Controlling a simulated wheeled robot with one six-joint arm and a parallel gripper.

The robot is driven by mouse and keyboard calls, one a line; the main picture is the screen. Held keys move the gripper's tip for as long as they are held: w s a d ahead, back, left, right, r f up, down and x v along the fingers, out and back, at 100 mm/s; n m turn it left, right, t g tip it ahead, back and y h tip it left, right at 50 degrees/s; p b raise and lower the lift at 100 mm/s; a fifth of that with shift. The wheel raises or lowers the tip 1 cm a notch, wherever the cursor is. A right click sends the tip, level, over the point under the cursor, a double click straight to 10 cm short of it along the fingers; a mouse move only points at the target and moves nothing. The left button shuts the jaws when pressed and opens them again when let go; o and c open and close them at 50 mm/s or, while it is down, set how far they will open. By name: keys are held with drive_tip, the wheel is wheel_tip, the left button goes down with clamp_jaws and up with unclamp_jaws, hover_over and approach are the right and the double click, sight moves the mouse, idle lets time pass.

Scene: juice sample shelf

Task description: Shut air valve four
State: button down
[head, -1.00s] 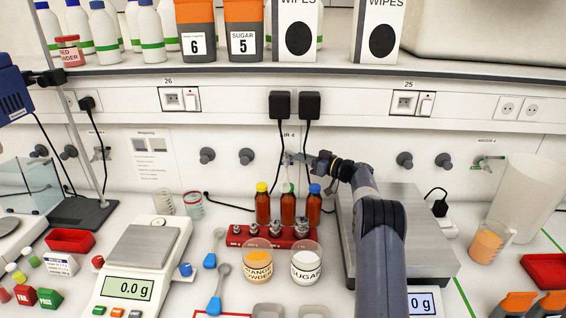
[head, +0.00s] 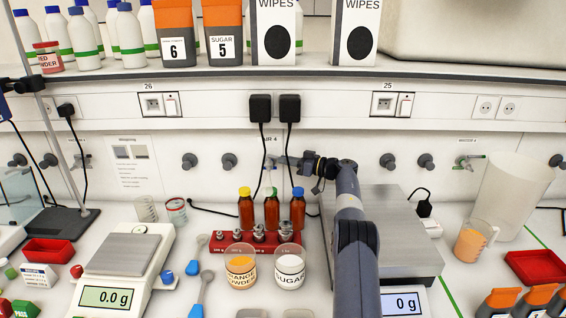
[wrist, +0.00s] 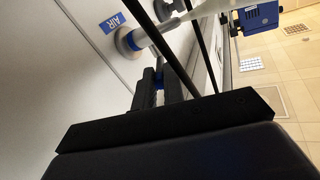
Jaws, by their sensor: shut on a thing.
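Air valve four (head: 269,163) is a small grey tap on the back wall below the two black plugs. Its label, partly hidden by a cord, ends in "R 4". My gripper (head: 284,161) reaches it from the right and is shut on its handle. In the wrist view the round grey wall mount with a blue ring (wrist: 129,41) shows beside the blue "AIR" label (wrist: 111,23). The dark fingers (wrist: 158,88) close around a small blue and pale part below it. The handle's exact angle is hard to tell.
Three capped brown bottles (head: 271,212) stand on the bench below the valve, behind a red weight block (head: 220,243). A large scale (head: 400,220) lies under my arm. Black cords hang from the plugs (head: 260,107) close to the valve. Other grey wall knobs (head: 229,160) flank it.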

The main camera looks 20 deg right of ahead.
drive_tip(key=shift+a+r, duration=0.1)
drive_tip(key=shift+r, duration=0.05)
drive_tip(key=c, duration=1.5)
unclamp_jaws()
drive_tip(key=b+v, duration=0.3)
drive_tip(key=v, duration=0.7)
drive_tip(key=shift+s+d, duration=0.3)
